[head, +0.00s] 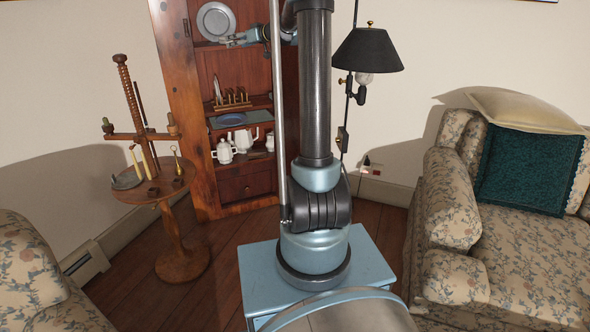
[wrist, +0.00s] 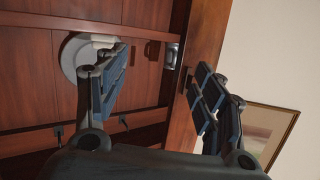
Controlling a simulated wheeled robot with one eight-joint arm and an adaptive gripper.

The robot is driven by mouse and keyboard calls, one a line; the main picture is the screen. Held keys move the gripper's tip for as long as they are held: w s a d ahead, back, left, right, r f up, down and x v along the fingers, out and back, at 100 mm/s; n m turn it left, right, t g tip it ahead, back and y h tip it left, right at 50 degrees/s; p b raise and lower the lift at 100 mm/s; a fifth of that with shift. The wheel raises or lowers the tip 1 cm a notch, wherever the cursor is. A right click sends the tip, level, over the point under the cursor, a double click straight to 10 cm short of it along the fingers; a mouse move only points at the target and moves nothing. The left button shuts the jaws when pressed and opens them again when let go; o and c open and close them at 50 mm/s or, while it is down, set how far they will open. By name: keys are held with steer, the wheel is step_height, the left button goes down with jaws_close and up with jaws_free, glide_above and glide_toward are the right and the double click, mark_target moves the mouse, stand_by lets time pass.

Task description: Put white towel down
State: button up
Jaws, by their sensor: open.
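I see no white towel in either view. My gripper (wrist: 157,88) is open, with two dark, blue-padded fingers wide apart and nothing between them. In the head view my gripper (head: 232,40) is small and partly hard to make out, in front of the upper part of the wooden cupboard (head: 180,90). It is just right of and below a round pewter plate (head: 214,22). In the wrist view the plate (wrist: 72,58) is partly hidden behind the left finger.
A round wooden candle stand (head: 180,225) is at left, a black lamp (head: 367,50) at right. A flowered sofa (head: 455,215) with cushions fills the right. Some floor shows between.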

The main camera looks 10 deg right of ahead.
steer(key=s+f+m+g+h, duration=0.15)
steer(key=s+f, duration=0.25)
steer(key=s, duration=0.7)
steer(key=s+f+g+h, duration=0.1)
steer(key=s+f+g, duration=0.15)
steer(key=s, duration=0.75)
steer(key=s+f+m+g+h, duration=0.1)
steer(key=s+f, duration=0.3)
steer(key=s, duration=0.7)
steer(key=s+d+f+m+g+h, duration=0.1)
steer(key=s+d+f+h, duration=0.1)
steer(key=s+f, duration=0.5)
steer(key=s+d+f+m+g+h, duration=0.1)
steer(key=s+d+f, duration=0.3)
steer(key=s, duration=0.8)
steer(key=s+d+f+m+g+h, duration=0.2)
steer(key=s+d+f+h, duration=0.1)
steer(key=s+f, duration=0.6)
steer(key=shift+s+d+f+m+h, duration=0.35)
steer(key=shift+s+d, duration=0.2)
steer(key=shift+s, duration=0.2)
